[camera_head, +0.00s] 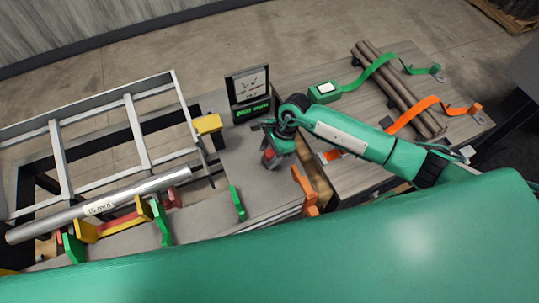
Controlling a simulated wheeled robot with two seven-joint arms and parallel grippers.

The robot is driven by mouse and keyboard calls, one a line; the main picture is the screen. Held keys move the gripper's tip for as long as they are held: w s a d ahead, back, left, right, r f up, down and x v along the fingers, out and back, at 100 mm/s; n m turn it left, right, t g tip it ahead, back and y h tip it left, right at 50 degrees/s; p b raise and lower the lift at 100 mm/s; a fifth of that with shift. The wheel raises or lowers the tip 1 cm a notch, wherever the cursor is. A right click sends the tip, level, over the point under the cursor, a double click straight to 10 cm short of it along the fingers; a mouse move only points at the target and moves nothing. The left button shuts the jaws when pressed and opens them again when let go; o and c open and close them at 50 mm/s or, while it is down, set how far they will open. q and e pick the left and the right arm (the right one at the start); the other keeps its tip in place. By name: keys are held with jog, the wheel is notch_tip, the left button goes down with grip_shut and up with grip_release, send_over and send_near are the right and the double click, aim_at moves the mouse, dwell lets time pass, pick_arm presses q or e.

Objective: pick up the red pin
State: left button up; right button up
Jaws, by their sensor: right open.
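My right arm comes in from the right, and its gripper (272,158) points down over the grey bench top, left of the wooden table. The gripper is open. A small red patch (268,153) shows at the gripper; I cannot tell whether it is the red pin or part of the gripper. Another red piece (174,198) sits beside the right end of the silver tube on the left; I cannot tell whether this is the pin. My left gripper is not in view.
A labelled silver tube (115,198) rests on coloured supports beside a metal ladder-like frame (142,140). A small screen (248,88) stands behind the gripper. Green (238,203) and orange (306,190) upright pieces stand in front. Brown rods (385,75) and straps lie on the wooden table.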

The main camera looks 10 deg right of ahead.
aim_at(269, 153)
grip_shut()
notch_tip(269, 153, up, 20)
jog(key=b, duration=0.5)
